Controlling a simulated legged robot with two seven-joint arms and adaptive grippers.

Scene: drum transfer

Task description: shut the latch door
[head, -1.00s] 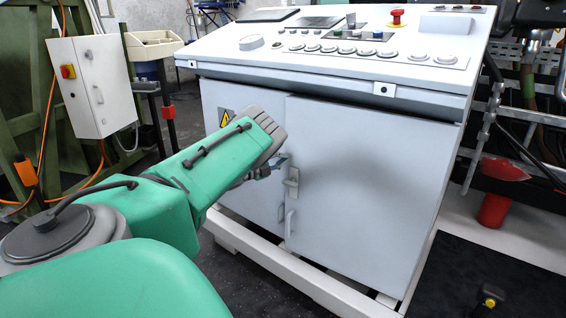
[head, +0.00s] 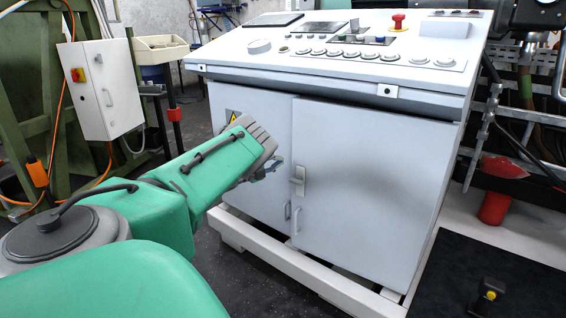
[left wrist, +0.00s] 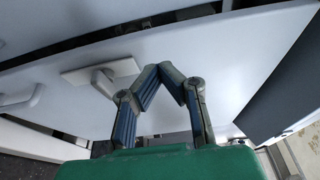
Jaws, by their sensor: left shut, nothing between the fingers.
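The grey cabinet's right door (head: 375,190) bears a latch handle (head: 299,180) on its left edge; the latch also shows in the left wrist view (left wrist: 103,75). The left door (head: 258,150) is beside it, partly hidden by my arm. My right gripper is out of view.
A sloping control panel (head: 350,50) with buttons overhangs the doors. A white base frame (head: 290,265) runs below them. A small switch box (head: 105,90) is at the left, and a red post (head: 494,205) at the right.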

